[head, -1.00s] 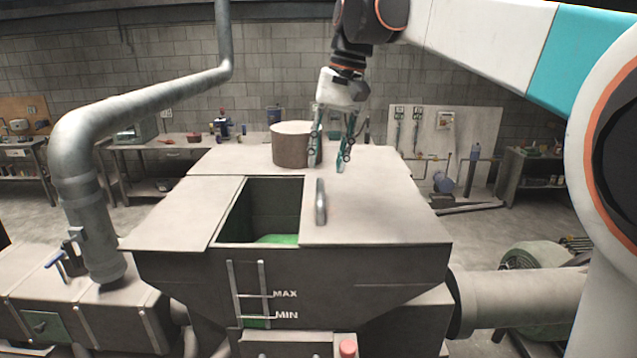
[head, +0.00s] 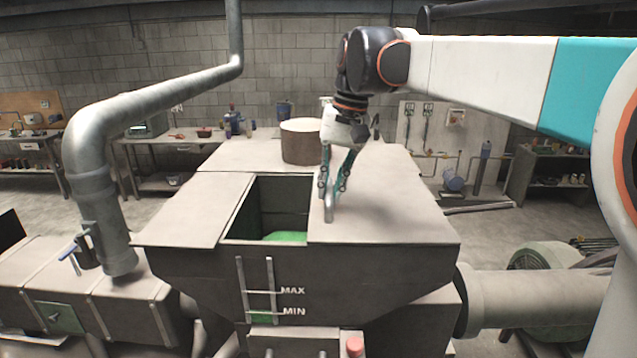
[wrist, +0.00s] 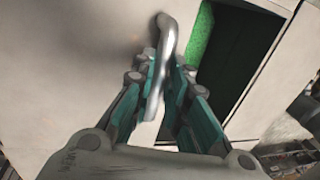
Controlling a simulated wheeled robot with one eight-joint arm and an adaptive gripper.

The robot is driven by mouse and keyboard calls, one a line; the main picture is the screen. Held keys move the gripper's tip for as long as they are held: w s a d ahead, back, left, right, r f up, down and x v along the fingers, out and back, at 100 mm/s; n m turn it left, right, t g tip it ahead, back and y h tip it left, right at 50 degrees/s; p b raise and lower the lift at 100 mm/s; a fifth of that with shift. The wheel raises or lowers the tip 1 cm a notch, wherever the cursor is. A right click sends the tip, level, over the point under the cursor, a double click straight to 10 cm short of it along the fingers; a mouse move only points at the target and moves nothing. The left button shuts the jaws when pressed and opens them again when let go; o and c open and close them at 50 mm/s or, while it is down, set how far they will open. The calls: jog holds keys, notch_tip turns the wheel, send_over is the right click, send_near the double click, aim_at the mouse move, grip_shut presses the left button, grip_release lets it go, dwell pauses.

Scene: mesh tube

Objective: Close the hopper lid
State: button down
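The hopper lid (head: 385,215) is a grey flat panel lying on the right part of the hopper top, with an upright metal bar handle (head: 329,207) near its left edge. Left of it the hopper opening (head: 270,205) is uncovered, with green material inside. My gripper (head: 331,188) points down at the handle. In the wrist view the handle (wrist: 166,38) runs between the two fingers of my gripper (wrist: 164,66). The fingers are partly apart, one on each side of it; contact is not clear.
A brown cylinder (head: 301,141) stands on the hopper top behind my gripper. A grey panel (head: 192,210) lies left of the opening. A large metal pipe (head: 92,170) rises at the left. Benches line the back wall.

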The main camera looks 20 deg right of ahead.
jog(key=w+a, duration=0.2)
jog(key=a, duration=0.6)
jog(key=w+a, duration=0.3)
jog(key=a, duration=0.5)
jog(key=shift+w+a+r, duration=0.1)
jog(key=shift+w+a, duration=0.05)
jog(key=c, duration=1.6)
grip_release()
jog(key=shift+o, duration=0.2)
jog(key=shift+a, duration=0.15)
notch_tip(320, 180, up, 12)
jog(key=d, duration=0.2)
jog(key=shift+s+d, duration=0.15)
jog(key=shift+s, duration=0.2)
jog(key=shift+f, duration=0.2)
